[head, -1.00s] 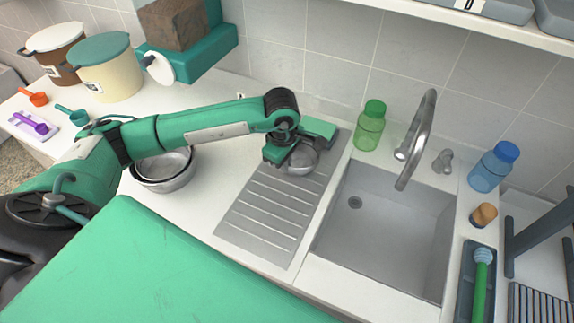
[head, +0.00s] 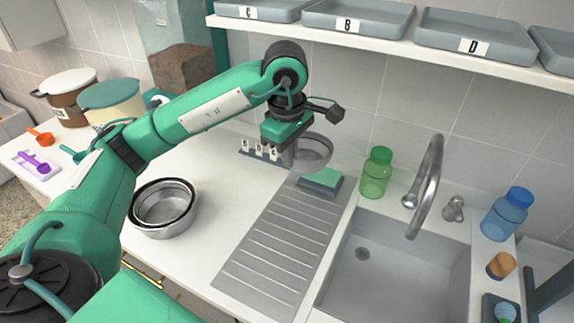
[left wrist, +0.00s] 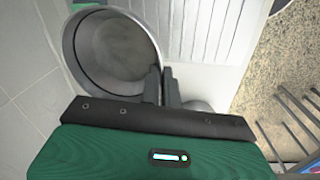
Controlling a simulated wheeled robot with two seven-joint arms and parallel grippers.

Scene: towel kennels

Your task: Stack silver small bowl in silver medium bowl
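The silver small bowl (head: 316,152) hangs in the air above the back of the drainboard. My left gripper (head: 292,158) is shut on its rim, on the bowl's left side in the head view. In the left wrist view the bowl (left wrist: 112,52) shows its open inside, with the fingers (left wrist: 162,90) at its rim. Nested silver bowls (head: 164,227) stand on the counter to the left of the drainboard, one inside another. The inner one looks like the medium bowl (head: 165,203), and it looks empty. My right gripper is not in view.
The ribbed drainboard (head: 275,245) lies beside the sink (head: 410,265). A green sponge (head: 321,177) sits at its back end, below the held bowl. A green bottle (head: 376,174) and the faucet (head: 430,185) stand to the right. Counter between bowls and drainboard is clear.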

